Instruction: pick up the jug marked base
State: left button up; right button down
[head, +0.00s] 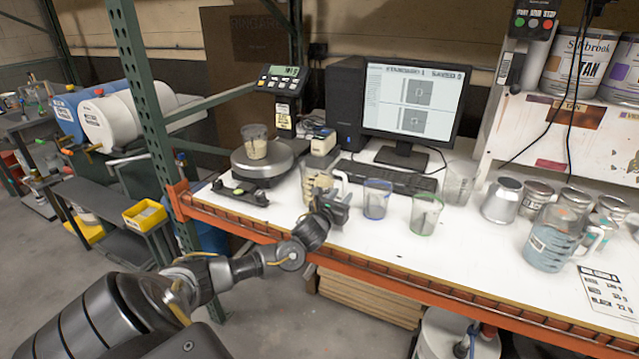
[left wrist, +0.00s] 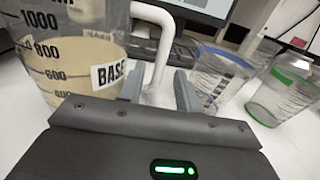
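The jug marked BASE (left wrist: 75,62) is clear, with black graduations, pale cream contents and a white handle (left wrist: 155,60). In the head view the jug (head: 314,181) stands on the white bench, partly hidden behind my left gripper (head: 335,205). In the left wrist view the gripper (left wrist: 158,92) has its two fingers apart, one on each side of the lower handle. A gap seems to show between the fingers and the handle; whether either touches it I cannot tell. My right gripper is in neither view.
A blue-rimmed cup (head: 376,199) and a green-rimmed cup (head: 425,214) stand right of the jug. A scale (head: 264,166) holding a small cup (head: 255,142) is at the left. Behind are a keyboard (head: 388,177) and monitor (head: 413,101). A jug of blue-grey liquid (head: 551,240) stands far right.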

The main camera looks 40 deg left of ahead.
aim_at(344, 191)
pick_arm(q)
jog(key=x, duration=0.3)
jog(key=shift+w+a, duration=0.1)
jog(key=shift+a, duration=0.05)
grip_shut()
dwell(1.2)
